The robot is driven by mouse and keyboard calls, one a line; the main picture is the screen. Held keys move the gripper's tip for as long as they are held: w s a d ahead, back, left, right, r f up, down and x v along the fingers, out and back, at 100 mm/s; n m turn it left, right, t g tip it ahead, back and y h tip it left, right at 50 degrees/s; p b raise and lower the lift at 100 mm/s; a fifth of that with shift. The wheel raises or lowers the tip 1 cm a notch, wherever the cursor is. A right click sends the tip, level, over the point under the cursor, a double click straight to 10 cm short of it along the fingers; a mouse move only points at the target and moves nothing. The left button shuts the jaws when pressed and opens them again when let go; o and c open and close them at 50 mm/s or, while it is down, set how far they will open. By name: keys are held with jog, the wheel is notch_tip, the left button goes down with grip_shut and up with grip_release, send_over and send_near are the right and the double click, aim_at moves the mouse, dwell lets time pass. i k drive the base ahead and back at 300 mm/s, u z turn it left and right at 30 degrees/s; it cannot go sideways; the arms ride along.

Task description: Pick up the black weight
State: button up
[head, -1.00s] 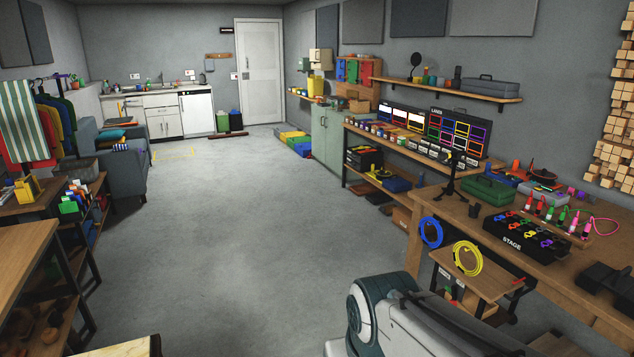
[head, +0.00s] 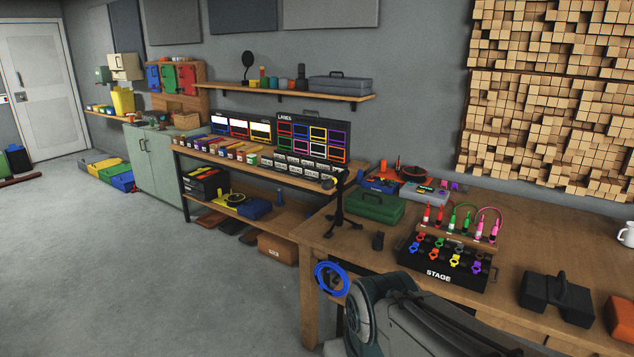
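A black, saddle-shaped object with a handle on top (head: 557,298) lies on the wooden workbench (head: 350,262) at the lower right in the head view; it looks like a weight bag. My arm shows at the bottom centre, but my gripper's fingers are out of view.
On the bench are a black STAGE box (head: 443,268) with coloured clips, a rack of coloured plugs (head: 458,234), a green case (head: 376,207) and a black stand (head: 340,205). A blue cable coil (head: 331,279) hangs at the bench's left end. Open floor (head: 130,270) lies left.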

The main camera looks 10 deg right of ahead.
aim_at(538, 291)
jog(key=z, duration=0.85)
jog(key=i, duration=0.85)
jog(key=z, duration=1.45)
jog(key=i, duration=1)
jog(key=z, duration=0.4)
